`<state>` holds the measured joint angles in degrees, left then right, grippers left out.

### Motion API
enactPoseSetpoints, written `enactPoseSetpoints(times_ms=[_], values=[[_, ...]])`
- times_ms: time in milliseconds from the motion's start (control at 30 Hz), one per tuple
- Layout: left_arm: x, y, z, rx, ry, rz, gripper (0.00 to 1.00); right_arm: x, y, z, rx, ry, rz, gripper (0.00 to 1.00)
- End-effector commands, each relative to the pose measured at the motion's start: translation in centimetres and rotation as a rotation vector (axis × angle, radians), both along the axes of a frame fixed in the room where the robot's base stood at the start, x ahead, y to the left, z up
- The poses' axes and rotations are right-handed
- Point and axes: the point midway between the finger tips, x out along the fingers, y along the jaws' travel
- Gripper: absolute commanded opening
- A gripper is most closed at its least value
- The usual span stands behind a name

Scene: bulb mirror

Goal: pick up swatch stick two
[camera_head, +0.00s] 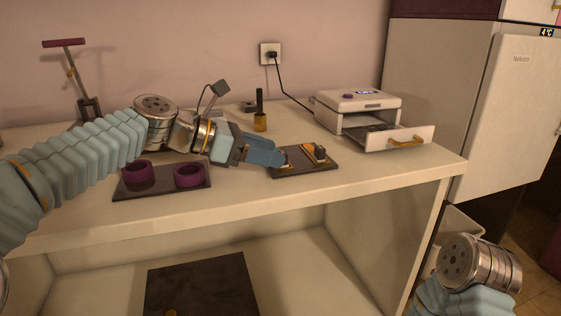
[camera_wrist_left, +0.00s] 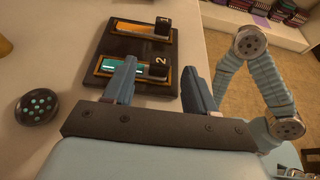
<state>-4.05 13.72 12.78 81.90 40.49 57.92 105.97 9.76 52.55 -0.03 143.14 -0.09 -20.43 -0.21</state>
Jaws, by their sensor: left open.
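A dark tray (camera_head: 290,173) lies near the table's front edge, and it also shows in the left wrist view (camera_wrist_left: 108,48). Swatch stick two (camera_wrist_left: 120,68), with a teal strip and a dark end block marked 2, lies in its nearer slot. Another swatch stick (camera_wrist_left: 135,27), with an orange strip and a dark end block, lies in the farther slot. My left gripper (camera_head: 279,158) is at the tray's left side. In the left wrist view its open fingers (camera_wrist_left: 161,72) stand either side of stick two's end block, with nothing gripped. Contact cannot be told. My right gripper is not in view.
A dark base with two purple rings (camera_head: 189,175) lies left of the tray. A white box with an open drawer (camera_head: 385,137) stands to the right. A dark-handled brass tool (camera_head: 260,118) stands behind. A round dark disc with teal dots (camera_wrist_left: 38,107) lies left of the gripper.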

Motion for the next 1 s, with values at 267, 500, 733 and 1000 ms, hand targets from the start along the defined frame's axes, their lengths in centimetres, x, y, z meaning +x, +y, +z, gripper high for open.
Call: enactPoseSetpoints(times_ms=[267, 500, 733, 1000], values=[[0.6, -1.59, -0.67, 0.0, -0.001, 0.003, 0.56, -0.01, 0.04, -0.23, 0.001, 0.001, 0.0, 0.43], [0.59, -1.56, -0.67, 0.0, 0.0, 0.002, 0.36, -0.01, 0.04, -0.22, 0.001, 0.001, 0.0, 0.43], [0.58, -1.54, -0.67, 0.0, 0.0, 0.002, 0.01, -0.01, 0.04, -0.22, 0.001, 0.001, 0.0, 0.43], [0.57, -1.54, -0.55, 0.0, -0.001, 0.002, 0.0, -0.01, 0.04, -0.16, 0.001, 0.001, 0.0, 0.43]])
